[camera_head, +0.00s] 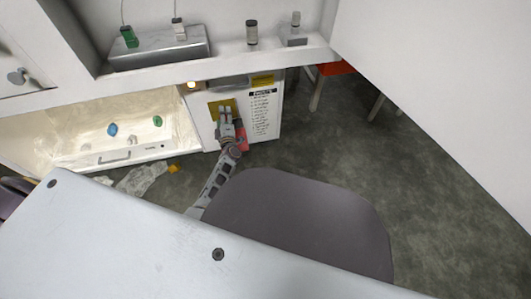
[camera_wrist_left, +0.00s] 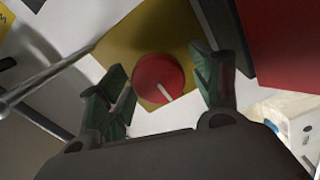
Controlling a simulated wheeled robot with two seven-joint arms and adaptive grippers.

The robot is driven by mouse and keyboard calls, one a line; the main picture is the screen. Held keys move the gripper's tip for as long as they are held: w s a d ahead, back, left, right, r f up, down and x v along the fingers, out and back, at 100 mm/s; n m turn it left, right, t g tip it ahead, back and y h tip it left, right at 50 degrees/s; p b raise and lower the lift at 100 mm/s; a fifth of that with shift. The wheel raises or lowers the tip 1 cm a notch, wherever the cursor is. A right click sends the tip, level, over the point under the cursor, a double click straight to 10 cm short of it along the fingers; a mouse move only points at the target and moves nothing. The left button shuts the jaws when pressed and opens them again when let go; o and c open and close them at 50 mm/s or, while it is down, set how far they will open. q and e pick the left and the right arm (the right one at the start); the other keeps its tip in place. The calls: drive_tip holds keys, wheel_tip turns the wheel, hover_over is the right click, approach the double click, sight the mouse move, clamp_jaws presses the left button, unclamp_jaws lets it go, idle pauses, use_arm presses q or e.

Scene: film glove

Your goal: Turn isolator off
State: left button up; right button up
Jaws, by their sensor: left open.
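The isolator shows as a round red knob (camera_wrist_left: 158,78) with a white line on it, mounted on a yellow plate (camera_wrist_left: 150,30). The white line points to the lower right in the wrist view. My left gripper (camera_wrist_left: 160,68) is open, with one finger on each side of the knob. I cannot tell whether either finger touches it. In the head view the left gripper (camera_head: 224,112) is at the yellow plate (camera_head: 213,108) on the white cabinet front (camera_head: 203,130), and the knob is hidden there. My right gripper is not in view.
A red item (camera_head: 242,134) is just right of the gripper, and a lettered notice (camera_head: 262,112) is beside it. Grey floor is open at right.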

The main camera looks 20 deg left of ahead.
use_arm(q)
drive_tip(key=shift+r+m+p, duration=0.1)
drive_tip(key=shift+m+p, duration=0.3)
drive_tip(key=shift+m, duration=1.6)
drive_tip(key=shift+d+m, duration=0.1)
drive_tip(key=shift+m, duration=3.3)
drive_tip(key=shift+r+m, duration=0.1)
drive_tip(key=shift+m, duration=0.3)
drive_tip(key=shift+w+d+m+b, duration=0.1)
drive_tip(key=shift+m+b, duration=0.5)
drive_tip(key=shift+m, duration=0.9)
